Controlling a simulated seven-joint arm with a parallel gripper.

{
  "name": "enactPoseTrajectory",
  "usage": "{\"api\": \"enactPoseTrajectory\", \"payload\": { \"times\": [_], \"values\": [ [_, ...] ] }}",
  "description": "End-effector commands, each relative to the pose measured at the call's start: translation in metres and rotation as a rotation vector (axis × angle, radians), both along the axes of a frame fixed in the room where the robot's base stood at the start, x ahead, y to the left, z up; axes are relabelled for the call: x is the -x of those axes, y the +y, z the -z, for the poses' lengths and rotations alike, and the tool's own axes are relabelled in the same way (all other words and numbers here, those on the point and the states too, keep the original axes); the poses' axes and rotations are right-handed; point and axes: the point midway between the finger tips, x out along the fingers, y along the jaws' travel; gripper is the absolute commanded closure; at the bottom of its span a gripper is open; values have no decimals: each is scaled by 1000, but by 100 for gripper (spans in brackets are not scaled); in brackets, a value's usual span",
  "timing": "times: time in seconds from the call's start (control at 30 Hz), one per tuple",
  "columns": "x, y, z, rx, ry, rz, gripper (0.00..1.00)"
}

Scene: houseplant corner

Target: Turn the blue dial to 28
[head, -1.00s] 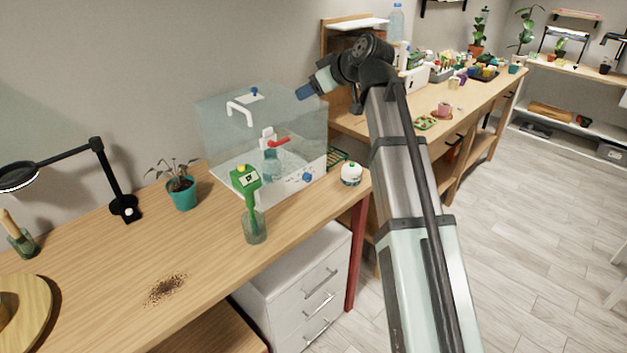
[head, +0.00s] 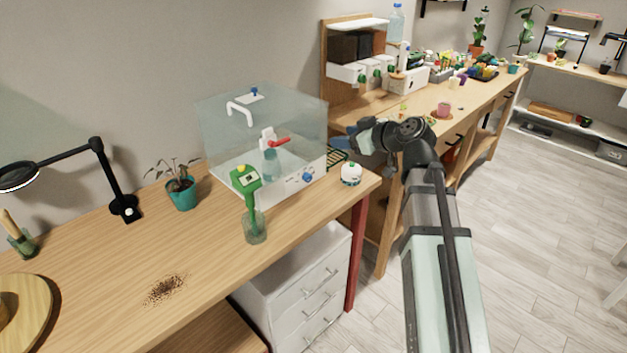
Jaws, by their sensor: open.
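The blue dial (head: 308,177) sits on the white front base of a clear-walled box (head: 222,125), near its right end. Small marks show beside it, but I cannot read its setting. My gripper (head: 342,143) is above and to the right of the dial in the picture, by the box's right side, and apart from the dial. It is open, with nothing seen in it. Its fingertips are small and partly hard to make out.
A white round item (head: 351,174) stands on the wooden table just right of the dial. A green-handled tool (head: 247,190) stands in a glass before the box.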

Motion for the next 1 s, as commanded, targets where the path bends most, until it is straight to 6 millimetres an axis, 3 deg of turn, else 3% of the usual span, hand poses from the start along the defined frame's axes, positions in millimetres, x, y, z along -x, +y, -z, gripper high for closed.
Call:
{"api": "enactPoseTrajectory", "payload": {
  "times": [0.03,0.2,0.43,0.6,0.77,1.0],
  "values": [
    [3,0,20,0,6,0,44],
    [2,0,71,-1,7,1,44],
    [1,0,126,0,4,1,44],
    [0,0,147,1,1,0,44],
    [-3,2,154,1,1,-1,44],
    [-24,21,165,1,1,-3,44]
  ]
}}
